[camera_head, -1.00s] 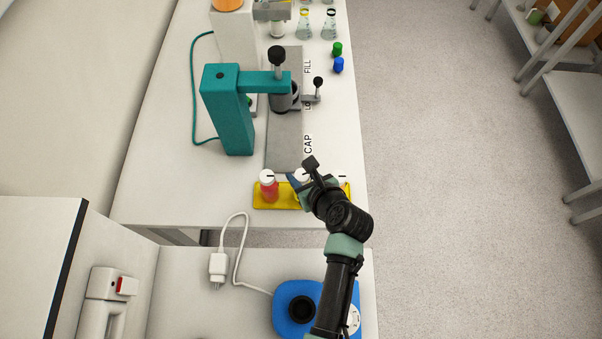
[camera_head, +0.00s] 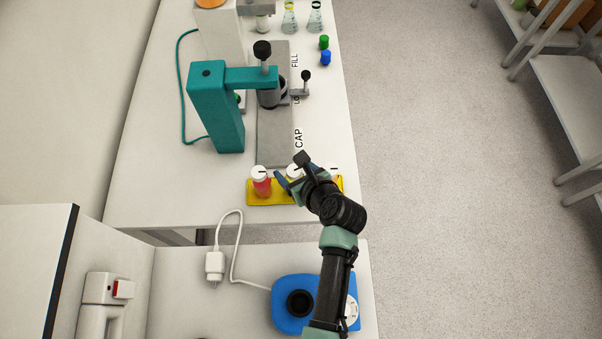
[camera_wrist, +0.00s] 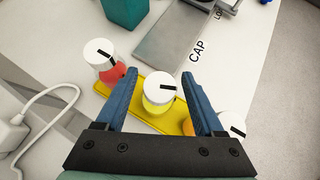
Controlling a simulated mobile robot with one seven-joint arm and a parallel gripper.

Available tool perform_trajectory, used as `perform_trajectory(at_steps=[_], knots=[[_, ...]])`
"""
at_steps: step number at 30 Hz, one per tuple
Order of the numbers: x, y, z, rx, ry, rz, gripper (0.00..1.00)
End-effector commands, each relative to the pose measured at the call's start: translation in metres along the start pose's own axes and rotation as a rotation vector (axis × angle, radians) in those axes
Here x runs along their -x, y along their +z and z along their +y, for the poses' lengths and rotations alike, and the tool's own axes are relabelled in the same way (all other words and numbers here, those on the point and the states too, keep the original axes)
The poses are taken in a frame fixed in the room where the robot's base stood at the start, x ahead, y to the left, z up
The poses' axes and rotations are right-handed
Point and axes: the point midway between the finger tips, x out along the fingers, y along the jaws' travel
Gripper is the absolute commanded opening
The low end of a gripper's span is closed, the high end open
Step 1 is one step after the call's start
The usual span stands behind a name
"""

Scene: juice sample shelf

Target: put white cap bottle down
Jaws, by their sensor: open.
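Several white-capped bottles stand in a row on a yellow tray (camera_head: 256,198). The left bottle (camera_head: 262,186) is red; it also shows in the wrist view (camera_wrist: 109,72). The middle bottle (camera_wrist: 158,94) has yellow contents and stands upright on the tray between my open fingers. In the head view only its white cap (camera_head: 294,171) shows clearly. My gripper (camera_wrist: 163,92) is open, with one blue finger on each side of the middle bottle; I cannot tell whether either touches it. The right bottle (camera_wrist: 231,124) is partly hidden behind the right finger, with a bit of orange showing.
The teal capping press (camera_head: 215,110) and its grey plate marked CAP (camera_head: 274,150) stand behind the tray. Green (camera_head: 324,41) and blue (camera_head: 326,58) caps lie at the right edge. A white plug and cable (camera_head: 215,264) and a blue device (camera_head: 288,323) are on the nearer bench.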

Motion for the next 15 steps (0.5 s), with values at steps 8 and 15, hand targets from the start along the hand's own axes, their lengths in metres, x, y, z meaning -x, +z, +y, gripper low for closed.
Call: perform_trajectory(at_steps=[8, 15], knots=[[0.041, -0.001, -0.001, -0.002, -0.004, -0.001, 0.7], [0.086, -0.002, -0.001, -0.001, -0.003, 0.001, 0.7]])
